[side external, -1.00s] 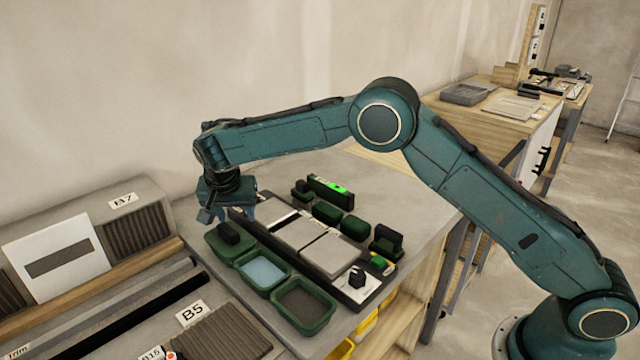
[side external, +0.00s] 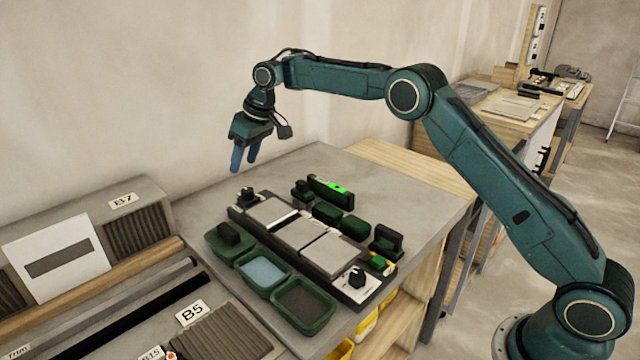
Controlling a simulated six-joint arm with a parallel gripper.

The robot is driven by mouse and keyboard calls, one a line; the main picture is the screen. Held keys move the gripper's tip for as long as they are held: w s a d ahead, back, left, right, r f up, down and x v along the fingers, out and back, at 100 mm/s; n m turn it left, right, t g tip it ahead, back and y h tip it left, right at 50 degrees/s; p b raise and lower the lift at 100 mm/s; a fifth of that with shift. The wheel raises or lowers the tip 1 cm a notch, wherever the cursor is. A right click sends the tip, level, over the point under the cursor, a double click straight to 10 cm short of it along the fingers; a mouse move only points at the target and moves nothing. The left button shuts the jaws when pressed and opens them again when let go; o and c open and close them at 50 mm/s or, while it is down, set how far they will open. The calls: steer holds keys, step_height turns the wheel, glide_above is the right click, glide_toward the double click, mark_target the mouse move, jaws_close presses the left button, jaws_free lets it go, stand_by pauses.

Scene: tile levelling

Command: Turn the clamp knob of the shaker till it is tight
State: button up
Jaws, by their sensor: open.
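A long dark base (side external: 295,243) carrying light grey tiles lies on the grey bench; I take it to be the shaker. A small black knob (side external: 246,195) stands at its far left end. Another black knob (side external: 357,279) stands on a white marked plate at its near right end. I cannot tell from the picture which is the clamp knob, or how tight either is. My gripper (side external: 244,162) hangs in the air above the far left end, its blue fingers pointing down, apart and empty. It touches nothing.
Green trays (side external: 304,306) line the near left side of the base, one with a blue inside. Green blocks (side external: 327,213), a level with a lit green patch (side external: 336,188) and a black-handled tool (side external: 386,241) lie on its right. The back of the bench is clear.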

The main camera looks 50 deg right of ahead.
mark_target(248, 190)
steer(key=s+d+r+n, duration=0.1)
steer(key=d+r+n, duration=0.2)
steer(key=d+n, duration=0.1)
steer(key=shift+s+d+r+n+y, duration=0.2)
steer(key=shift+d+n+y, duration=0.2)
steer(key=shift+d, duration=0.35)
steer(key=shift+f, duration=0.1)
steer(key=x, duration=1.3)
steer(key=shift+a+f, duration=0.15)
steer(key=shift+f, duration=0.2)
steer(key=shift+c, duration=0.2)
steer(key=c, duration=0.9)
